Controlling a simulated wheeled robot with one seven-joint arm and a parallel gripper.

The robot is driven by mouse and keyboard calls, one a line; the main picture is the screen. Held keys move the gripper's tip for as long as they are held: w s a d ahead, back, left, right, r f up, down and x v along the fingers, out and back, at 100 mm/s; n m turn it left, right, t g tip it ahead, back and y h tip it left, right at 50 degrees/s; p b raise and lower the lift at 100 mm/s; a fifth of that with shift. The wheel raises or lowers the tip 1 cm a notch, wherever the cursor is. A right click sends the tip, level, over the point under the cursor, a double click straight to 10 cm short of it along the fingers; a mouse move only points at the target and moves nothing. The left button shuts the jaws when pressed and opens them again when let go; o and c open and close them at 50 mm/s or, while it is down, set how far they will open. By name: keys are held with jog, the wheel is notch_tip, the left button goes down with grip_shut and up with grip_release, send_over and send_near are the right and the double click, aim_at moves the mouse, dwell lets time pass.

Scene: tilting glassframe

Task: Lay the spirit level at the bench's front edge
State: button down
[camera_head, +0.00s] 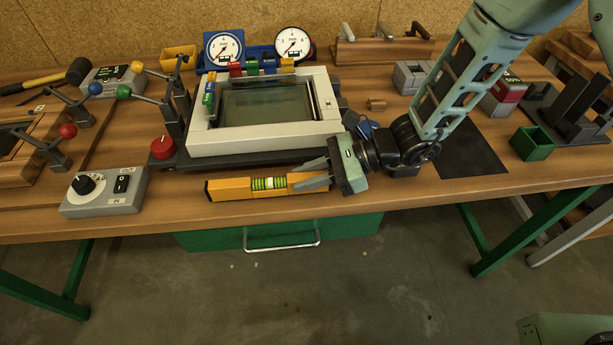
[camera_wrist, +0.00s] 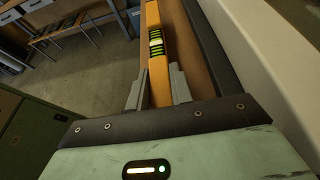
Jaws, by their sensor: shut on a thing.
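The spirit level (camera_head: 230,187) is a yellow-orange bar with a green vial. In the head view it lies along the bench's front edge (camera_head: 400,196), in front of the tilting glass frame (camera_head: 262,145). My gripper (camera_head: 318,176) is shut on its right part, with the fingers reaching in from the right. In the wrist view the level (camera_wrist: 155,22) runs away between my two fingers (camera_wrist: 158,88). Whether the level rests on the bench or hangs just above it, I cannot tell. The level's right end is hidden by my gripper.
A grey control box (camera_head: 104,191) with a knob and switch stands left of the level. A red knob (camera_head: 163,147) sits by the frame's front left corner. A green open box (camera_head: 532,143) stands at the right. A green drawer (camera_head: 280,233) hangs under the bench.

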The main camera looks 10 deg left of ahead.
jog(key=shift+f, duration=0.4)
jog(key=shift+f, duration=0.15)
jog(key=c, duration=1.3)
grip_release()
jog(key=shift+o, duration=0.2)
